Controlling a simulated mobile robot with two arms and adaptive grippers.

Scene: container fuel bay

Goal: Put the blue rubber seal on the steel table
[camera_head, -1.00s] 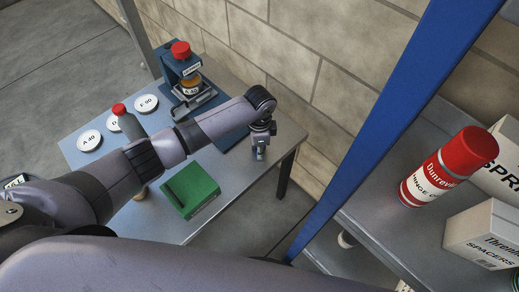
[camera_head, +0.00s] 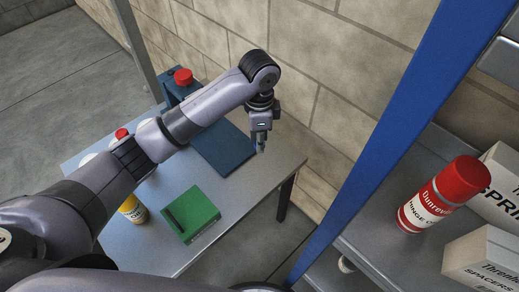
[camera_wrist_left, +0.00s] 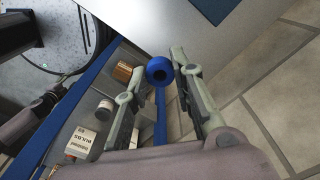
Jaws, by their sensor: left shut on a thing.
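The blue rubber seal (camera_wrist_left: 152,72) is a small thick ring, seen in the wrist view between the tips of my left gripper (camera_wrist_left: 157,78). That gripper is shut on it. In the head view my left gripper (camera_head: 260,150) points down over the far right part of the steel table (camera_head: 262,180), and the seal is too small to make out there. The grey steel table also shows at the top of the wrist view (camera_wrist_left: 125,18). I cannot tell the exact height of the seal above it.
On the table are a dark blue mat (camera_head: 222,150), a green box (camera_head: 190,213), a yellow can (camera_head: 133,209) and a blue stand with a red knob (camera_head: 183,76). My arm covers part of them. A blue post (camera_head: 375,135) and a shelf with a red can (camera_head: 445,195) stand right.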

